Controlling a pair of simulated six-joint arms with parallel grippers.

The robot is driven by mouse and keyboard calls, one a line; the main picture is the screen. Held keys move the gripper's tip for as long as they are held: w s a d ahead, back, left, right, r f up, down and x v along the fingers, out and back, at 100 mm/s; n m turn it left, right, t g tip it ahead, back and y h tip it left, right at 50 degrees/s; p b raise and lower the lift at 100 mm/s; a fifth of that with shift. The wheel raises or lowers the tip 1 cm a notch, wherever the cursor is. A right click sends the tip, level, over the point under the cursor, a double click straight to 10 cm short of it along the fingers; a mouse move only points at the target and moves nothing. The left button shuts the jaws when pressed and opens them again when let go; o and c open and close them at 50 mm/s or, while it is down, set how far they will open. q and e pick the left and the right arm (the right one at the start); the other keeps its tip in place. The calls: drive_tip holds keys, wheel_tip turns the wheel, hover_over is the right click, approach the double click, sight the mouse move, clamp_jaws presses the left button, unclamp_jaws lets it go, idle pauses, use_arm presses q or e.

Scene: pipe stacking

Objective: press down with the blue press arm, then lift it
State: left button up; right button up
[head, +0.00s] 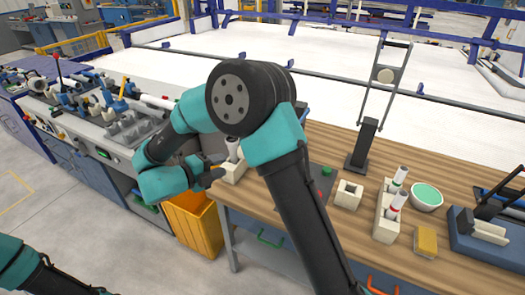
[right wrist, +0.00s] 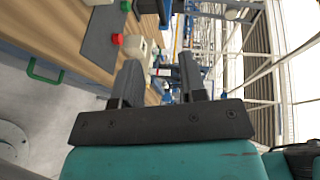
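A blue press-like fixture (head: 490,235) with a dark lever stands at the right end of the wooden bench in the head view, cut by the frame edge. I cannot tell for certain that its lever is the press arm. My right gripper (head: 213,178) is far to its left, near the bench's left end, beside a cream block holding a white pipe (head: 232,150). The right wrist view shows this gripper (right wrist: 160,78) open, with nothing held between its fingers. Only a link of my left arm shows at the bottom left; its gripper is out of frame.
On the bench (head: 290,205) are a hollow cream block (head: 347,194), a pipe holder (head: 386,226), a green-filled bowl (head: 427,197), a yellow sponge-like block (head: 425,242) and a dark stand (head: 366,145). An orange bin (head: 195,228) stands below. A red button (right wrist: 117,40) shows in the wrist view.

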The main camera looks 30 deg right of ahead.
drive_tip(key=x, duration=1.7)
drive_tip(key=shift+d, duration=0.25)
clamp_jaws()
